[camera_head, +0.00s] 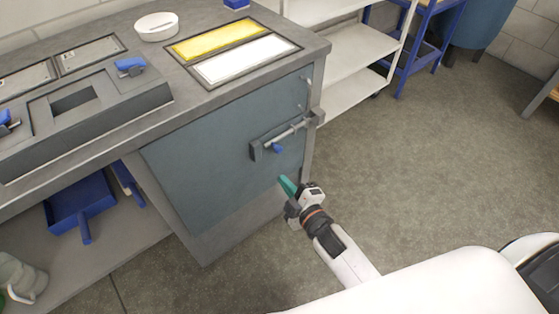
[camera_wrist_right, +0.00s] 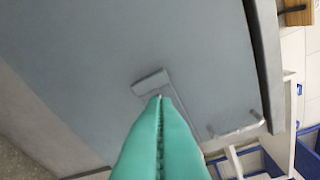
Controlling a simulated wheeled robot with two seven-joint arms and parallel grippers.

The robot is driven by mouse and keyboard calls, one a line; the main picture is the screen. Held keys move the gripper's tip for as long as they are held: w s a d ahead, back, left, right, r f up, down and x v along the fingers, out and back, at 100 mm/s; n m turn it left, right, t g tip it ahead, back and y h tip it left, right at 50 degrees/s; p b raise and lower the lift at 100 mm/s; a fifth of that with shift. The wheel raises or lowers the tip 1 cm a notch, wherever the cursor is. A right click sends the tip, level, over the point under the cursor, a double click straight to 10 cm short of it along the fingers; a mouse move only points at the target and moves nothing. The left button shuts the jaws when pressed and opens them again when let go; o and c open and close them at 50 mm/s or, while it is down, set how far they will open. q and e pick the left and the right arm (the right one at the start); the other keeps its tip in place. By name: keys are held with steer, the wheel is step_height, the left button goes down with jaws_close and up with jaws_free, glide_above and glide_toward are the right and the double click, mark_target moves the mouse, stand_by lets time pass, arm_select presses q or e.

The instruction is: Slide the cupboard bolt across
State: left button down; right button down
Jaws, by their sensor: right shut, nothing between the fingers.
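The blue-grey cupboard door (camera_head: 200,165) is closed under the counter. Its bolt has a silver rod (camera_head: 290,134) lying sideways near the door's upper right part, with a small blue knob (camera_head: 277,149) hanging below it. A dark grey bracket (camera_head: 256,150) is at the rod's left and another (camera_head: 316,117) is at the door's right edge. I cannot tell whether the rod end sits in the right one. My right gripper (camera_head: 287,186), with green fingers, is shut and empty, below the knob and apart from it. In the right wrist view, its fingers (camera_wrist_right: 158,99) hide much of the bolt. My left gripper is not in view.
The counter (camera_head: 160,70) above holds a white bowl (camera_head: 156,27), yellow and white panels, and a grey fixture with blue handles. A white shelf rack (camera_head: 350,65) stands behind the cupboard's right side. The floor (camera_head: 440,170) to the right is clear.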

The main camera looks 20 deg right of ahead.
steer(key=shift+r, duration=0.2)
steer(key=shift+w, duration=0.15)
